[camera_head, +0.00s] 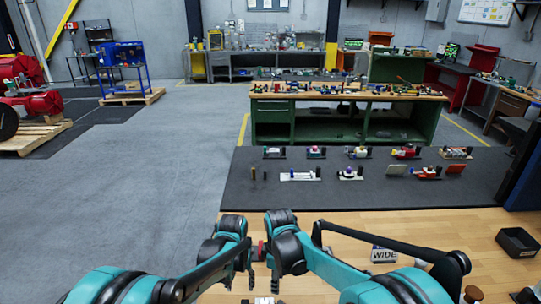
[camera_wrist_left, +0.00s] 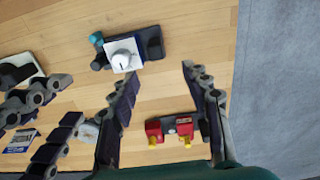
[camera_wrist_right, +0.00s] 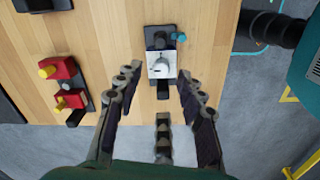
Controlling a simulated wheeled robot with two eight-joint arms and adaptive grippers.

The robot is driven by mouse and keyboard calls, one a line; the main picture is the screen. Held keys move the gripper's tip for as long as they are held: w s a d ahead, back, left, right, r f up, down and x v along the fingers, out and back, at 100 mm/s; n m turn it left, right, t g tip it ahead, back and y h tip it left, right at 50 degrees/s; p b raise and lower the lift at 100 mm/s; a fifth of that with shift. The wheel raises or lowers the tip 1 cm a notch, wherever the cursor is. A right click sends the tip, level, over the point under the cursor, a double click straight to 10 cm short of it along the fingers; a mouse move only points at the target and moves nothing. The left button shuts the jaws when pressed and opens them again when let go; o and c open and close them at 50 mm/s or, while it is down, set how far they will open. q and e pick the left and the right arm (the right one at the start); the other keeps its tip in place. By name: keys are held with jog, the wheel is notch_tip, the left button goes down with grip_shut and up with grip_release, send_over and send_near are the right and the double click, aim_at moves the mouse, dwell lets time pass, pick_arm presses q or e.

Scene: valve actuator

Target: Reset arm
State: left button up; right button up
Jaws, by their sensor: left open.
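My left gripper (camera_head: 240,270) and my right gripper (camera_head: 274,272) hang close together over the near wooden table in the head view. In the left wrist view, the left gripper (camera_wrist_left: 158,74) has its fingers spread, with nothing held. A white valve device (camera_wrist_left: 122,60) with a round knob lies beyond it, and a red device with yellow parts (camera_wrist_left: 169,128) shows between its fingers. In the right wrist view, the right gripper (camera_wrist_right: 160,76) is spread above the white valve device (camera_wrist_right: 161,66). The red device (camera_wrist_right: 60,73) lies to the left. Contact is not visible.
The wooden table (camera_head: 350,234) also bears a white "WIDE" box (camera_head: 384,254) and a black bin (camera_head: 517,242). A dark mat (camera_head: 310,196) beyond holds several valve parts. A green workbench (camera_head: 340,122) stands behind. Open floor lies to the left.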

jog(key=s+d+r+m+t+b, duration=0.1)
jog(key=s+d+m+t+b, duration=0.3)
jog(key=s+d+m+b, duration=0.5)
pick_arm(q)
jog(key=s+a+f+t+b, duration=0.1)
jog(key=s+a+t+b, duration=0.2)
jog(key=s, duration=0.6)
jog(key=s+a+f+t+b, duration=0.2)
jog(key=s+a+t+b, duration=0.1)
jog(key=s, duration=0.6)
jog(key=shift+s+a+t, duration=0.25)
jog(key=shift+a+t, duration=0.25)
jog(key=shift+a, duration=0.6)
pick_arm(e)
jog(key=s+d+f+m+t, duration=0.3)
jog(key=s+d+f+m, duration=0.3)
jog(key=s, duration=0.3)
jog(key=shift+s+d, duration=0.35)
pick_arm(q)
jog(key=shift+f, duration=0.15)
